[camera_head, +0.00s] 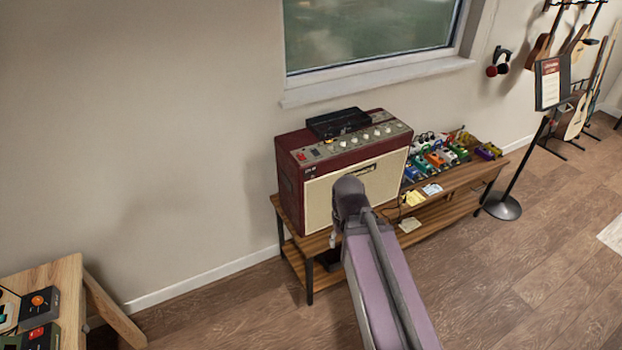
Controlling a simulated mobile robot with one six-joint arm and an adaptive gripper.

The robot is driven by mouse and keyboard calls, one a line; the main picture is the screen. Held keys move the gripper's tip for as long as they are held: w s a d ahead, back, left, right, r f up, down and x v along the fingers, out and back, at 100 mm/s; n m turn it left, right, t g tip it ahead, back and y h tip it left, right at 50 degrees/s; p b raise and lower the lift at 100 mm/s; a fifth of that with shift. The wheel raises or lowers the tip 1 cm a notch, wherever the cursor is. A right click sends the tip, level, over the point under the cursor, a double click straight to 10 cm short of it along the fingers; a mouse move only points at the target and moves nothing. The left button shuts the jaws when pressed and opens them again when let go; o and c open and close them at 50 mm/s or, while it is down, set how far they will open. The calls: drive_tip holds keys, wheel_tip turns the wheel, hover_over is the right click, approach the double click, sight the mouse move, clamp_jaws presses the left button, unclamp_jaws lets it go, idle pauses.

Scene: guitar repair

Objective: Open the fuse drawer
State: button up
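A maroon guitar amplifier (292,190) with a cream front grille stands on a low wooden bench. Its sloping top panel carries a row of pale knobs and a red switch at the left end. I cannot make out a fuse drawer on it, nor whether one is open or shut. My purple-grey arm rises from the bottom of the picture and its dark joint covers part of the grille.
A black open case or tray (338,122) lies on the amplifier. Several coloured pedals (435,160) sit on the bench (465,178) to its right. A black stand (502,207) is farther right. A wooden table (66,272) is at lower left.

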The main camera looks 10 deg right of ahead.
drive_tip(key=shift+a, duration=0.1)
drive_tip(key=shift+a, duration=0.1)
drive_tip(key=w+a+f+m+t+y+b, duration=0.3)
drive_tip(key=w+f+m+y+b, duration=0.1)
drive_tip(key=w+m+b, duration=0.25)
drive_tip(key=w+a+f+m+t+y+b, duration=0.3)
drive_tip(key=w+f+m+t+b, duration=0.15)
drive_tip(key=w+b, duration=0.3)
drive_tip(key=w+d+m+t+b, duration=0.8)
drive_tip(key=m+b, duration=0.5)
drive_tip(key=m, duration=0.8)
drive_tip(key=shift+w+d+f+t+h, duration=0.2)
drive_tip(key=shift+w+d+t+h, duration=0.15)
drive_tip(key=shift+w+t, duration=0.55)
drive_tip(key=shift+w+a, duration=0.1)
drive_tip(key=shift+w, duration=0.1)
